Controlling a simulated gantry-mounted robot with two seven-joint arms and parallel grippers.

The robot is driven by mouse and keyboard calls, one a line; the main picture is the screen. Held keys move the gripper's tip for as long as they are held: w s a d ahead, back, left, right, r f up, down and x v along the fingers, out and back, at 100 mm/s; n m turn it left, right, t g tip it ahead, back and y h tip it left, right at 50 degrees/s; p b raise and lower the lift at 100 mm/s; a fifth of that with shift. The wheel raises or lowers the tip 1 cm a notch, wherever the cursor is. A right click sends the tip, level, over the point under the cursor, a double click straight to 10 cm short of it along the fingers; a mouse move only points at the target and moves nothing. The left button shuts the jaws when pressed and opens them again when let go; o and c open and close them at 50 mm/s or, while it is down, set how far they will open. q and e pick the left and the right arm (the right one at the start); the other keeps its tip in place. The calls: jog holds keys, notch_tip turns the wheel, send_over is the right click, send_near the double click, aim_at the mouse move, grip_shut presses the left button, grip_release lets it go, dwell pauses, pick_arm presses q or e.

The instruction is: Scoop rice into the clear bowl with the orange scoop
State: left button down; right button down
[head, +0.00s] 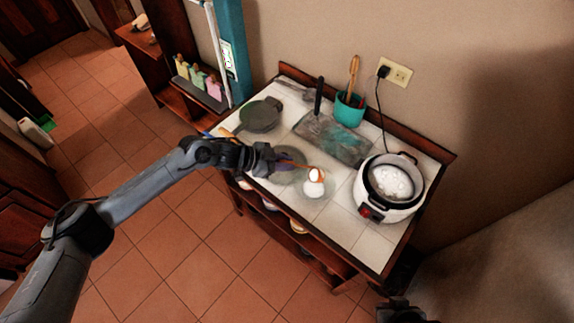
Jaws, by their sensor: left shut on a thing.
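My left gripper (272,160) is shut on the handle of the orange scoop (298,164), above the front of the counter. The scoop's head (317,173) has white in it, which looks like rice. The clear bowl (326,192) appears as a faint round outline right under the scoop head, with a white heap of rice (312,190) in it. I cannot tell whether scoop and bowl touch. A white rice cooker (405,211), open and with rice (391,183) inside, stands to the right. Part of my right gripper (400,314) shows at the bottom edge; its fingers are unclear.
A grey round dish (288,166) lies beside the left gripper. Behind are a dark pan (260,115), a grey-green board (335,138) with a dark-handled tool, and a teal utensil pot (349,112). The cooker's cord runs to a wall outlet (396,73). The front right counter is clear.

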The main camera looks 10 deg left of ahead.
pick_arm(q)
jog(key=shift+a+f+m+t+h+b, duration=0.1)
jog(key=shift+a+f+h+b, duration=0.35)
jog(key=shift+b, duration=0.75)
jog(key=shift+a+f+m+t+h+b, duration=0.1)
jog(key=shift+a+f+h+b, duration=0.1)
jog(key=shift+f+h+b, duration=0.8)
jog(key=shift+a+f+m+t+h+b, duration=0.15)
jog(key=shift+a+h+b, duration=0.2)
jog(key=shift+b, duration=1.1)
